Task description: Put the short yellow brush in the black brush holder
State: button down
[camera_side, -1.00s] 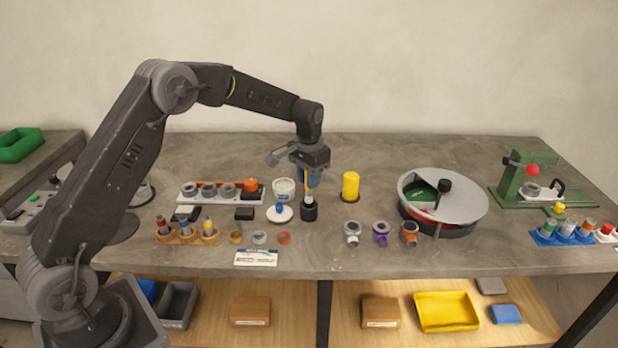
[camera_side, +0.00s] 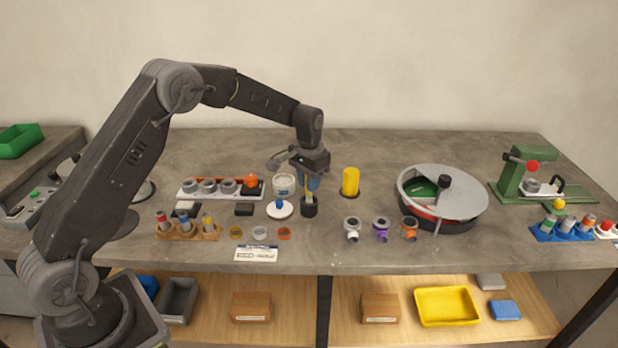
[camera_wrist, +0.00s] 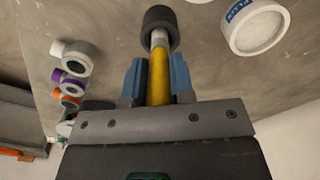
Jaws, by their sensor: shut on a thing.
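The short yellow brush (camera_wrist: 159,80) is upright between the blue fingers of my gripper (camera_wrist: 156,80), which is shut on its handle. In the side view, my gripper (camera_side: 311,182) hangs above the black brush holder (camera_side: 309,210), with the yellow handle showing between them. In the wrist view, the brush's silver collar meets the mouth of the black holder (camera_wrist: 160,18). The brush's lower end is hidden, apparently inside the holder. How deep it sits cannot be told.
A white round dish with a blue knob (camera_side: 280,209) and a white jar (camera_side: 284,184) stand close to the holder's left. A yellow cylinder (camera_side: 350,182) stands to its right. Coloured fittings (camera_side: 381,229) stand at the front right. A round metal carousel (camera_side: 415,192) is farther right.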

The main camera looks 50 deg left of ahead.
jog(key=shift+f, duration=1.2)
jog(key=c, duration=0.9)
grip_release()
jog(key=shift+o, duration=0.8)
jog(key=shift+r, duration=0.1)
jog(key=shift+r, duration=0.65)
jog(key=shift+r, duration=3.5)
